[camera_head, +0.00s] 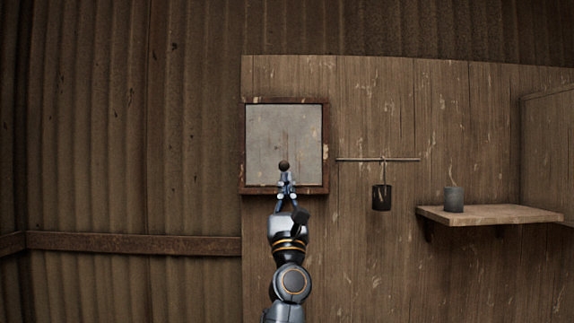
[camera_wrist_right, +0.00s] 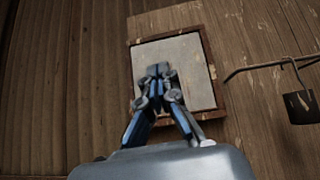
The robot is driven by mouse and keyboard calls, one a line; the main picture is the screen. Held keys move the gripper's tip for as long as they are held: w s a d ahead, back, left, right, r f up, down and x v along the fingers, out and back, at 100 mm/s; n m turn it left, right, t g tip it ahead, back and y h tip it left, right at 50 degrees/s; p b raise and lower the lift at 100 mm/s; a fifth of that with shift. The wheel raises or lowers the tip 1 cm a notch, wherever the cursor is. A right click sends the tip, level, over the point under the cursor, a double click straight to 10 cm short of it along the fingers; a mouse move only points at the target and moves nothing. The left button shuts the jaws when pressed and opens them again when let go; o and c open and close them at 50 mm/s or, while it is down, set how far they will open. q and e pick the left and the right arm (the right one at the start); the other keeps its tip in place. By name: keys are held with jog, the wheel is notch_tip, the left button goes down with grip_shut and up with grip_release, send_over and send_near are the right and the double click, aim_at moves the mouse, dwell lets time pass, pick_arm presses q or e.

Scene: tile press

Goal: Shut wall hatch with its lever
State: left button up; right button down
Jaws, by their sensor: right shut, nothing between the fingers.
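The wall hatch is a square grey panel (camera_head: 284,130) in a dark wooden frame (camera_head: 243,150) on the plank wall. The panel (camera_wrist_right: 185,60) and its frame (camera_wrist_right: 216,68) also show in the right wrist view. A small dark round knob (camera_head: 284,165), perhaps the lever's end, shows low in front of the panel. My right gripper (camera_head: 285,174) is shut and empty just below the knob in the picture; I cannot tell if they touch. In the right wrist view its closed fingertips (camera_wrist_right: 158,70) cover part of the panel and no knob can be seen. My left gripper is out of view.
Right of the hatch, a dark can (camera_head: 381,198) hangs from a thin rod (camera_head: 400,159). Further right, a wooden shelf (camera_head: 500,214) carries a grey cup (camera_head: 453,199). Corrugated metal wall (camera_head: 110,130) lies to the left, with a rail (camera_head: 130,243) low down.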

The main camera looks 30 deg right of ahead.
pick_arm(q)
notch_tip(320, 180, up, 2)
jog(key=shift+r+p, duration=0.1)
jog(key=shift+p, duration=0.6)
pick_arm(e)
jog(key=shift+s+a+r, duration=0.2)
jog(key=shift+s+a, duration=0.5)
jog(key=shift+s, duration=0.3)
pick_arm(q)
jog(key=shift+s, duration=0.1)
